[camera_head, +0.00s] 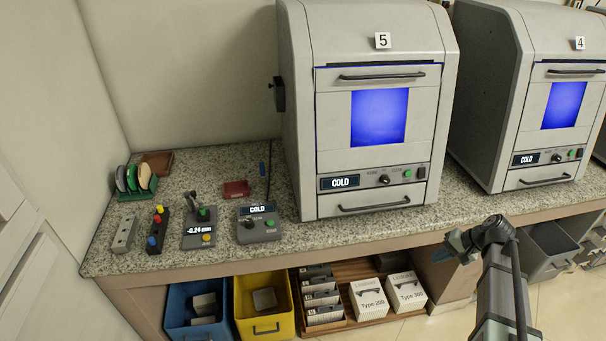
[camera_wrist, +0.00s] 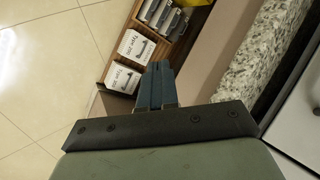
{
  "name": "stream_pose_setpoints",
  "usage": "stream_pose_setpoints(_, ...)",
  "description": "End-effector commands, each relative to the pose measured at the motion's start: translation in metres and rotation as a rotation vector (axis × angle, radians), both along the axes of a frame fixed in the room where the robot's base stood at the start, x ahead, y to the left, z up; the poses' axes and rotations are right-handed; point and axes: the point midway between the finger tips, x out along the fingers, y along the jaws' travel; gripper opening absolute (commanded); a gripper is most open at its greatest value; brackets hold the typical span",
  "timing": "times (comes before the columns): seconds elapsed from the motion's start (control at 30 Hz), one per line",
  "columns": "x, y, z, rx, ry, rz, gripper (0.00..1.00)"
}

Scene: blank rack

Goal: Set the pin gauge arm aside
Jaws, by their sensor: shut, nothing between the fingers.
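The pin gauge (camera_head: 199,230) stands on the granite counter at the left, with a display reading about -0.24 mm, a green knob and an orange button. Its dark arm (camera_head: 190,199) rises at the back of the gauge; its exact pose is too small to tell. My gripper (camera_head: 455,246) is far to the right of the gauge, in front of the counter's front edge. In the wrist view its blue-grey fingers (camera_wrist: 157,82) are together, with nothing between them. The gauge is not in the wrist view.
Beside the gauge are a block with coloured knobs (camera_head: 157,230), a grey block (camera_head: 124,234) and a COLD control box (camera_head: 259,226). Oven 5 (camera_head: 378,190) and oven 4 (camera_head: 545,150) stand on the counter (camera_head: 225,168). Below are a blue bin (camera_head: 177,308), a yellow bin (camera_head: 243,322) and white boxes (camera_head: 368,301).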

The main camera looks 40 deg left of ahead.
Motion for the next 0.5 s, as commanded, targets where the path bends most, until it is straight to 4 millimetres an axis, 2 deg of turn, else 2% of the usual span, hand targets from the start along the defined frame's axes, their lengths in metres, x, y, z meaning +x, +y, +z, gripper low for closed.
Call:
stream_pose_setpoints(0.1,0.016,0.02,0.037,0.037,-0.029,0.021,0.0)
stream_pose_setpoints(0.27,0.025,0.057,0.085,0.085,-0.063,0.069,0.0)
stream_pose_setpoints(0.4,0.015,0.106,0.123,0.119,-0.078,0.142,0.0)
stream_pose_setpoints(0.5,0.002,0.136,0.136,0.129,-0.079,0.191,0.0)
